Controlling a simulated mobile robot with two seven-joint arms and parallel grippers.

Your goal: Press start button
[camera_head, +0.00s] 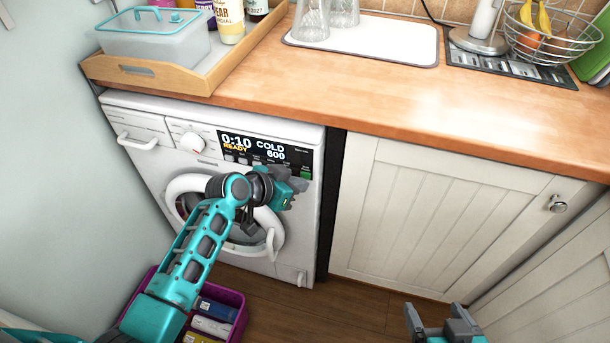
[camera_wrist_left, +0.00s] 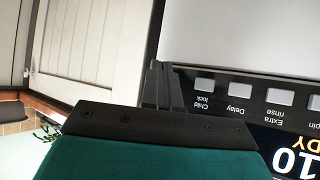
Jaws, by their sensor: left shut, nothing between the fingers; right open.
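The washing machine (camera_head: 145,136) stands under the counter with its door shut. Its black panel (camera_head: 264,151) reads 0:10, READY, COLD and 600. A green button (camera_head: 305,174), which looks like the start button, is at the panel's lower right end. My left gripper (camera_head: 297,186) is shut and empty, just below the green button; I cannot tell whether it touches. In the left wrist view the shut fingers (camera_wrist_left: 160,86) are beside the Child lock button (camera_wrist_left: 205,85), and the green button is not visible. My right gripper (camera_head: 438,318) is open and empty, low in front of the cupboard.
The wooden counter (camera_head: 390,105) overhangs the machine, with a wooden tray (camera_head: 150,80) at its left. A white cupboard door (camera_head: 420,215) is to the right. A purple crate (camera_head: 236,328) with boxes stands on the floor below my left arm.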

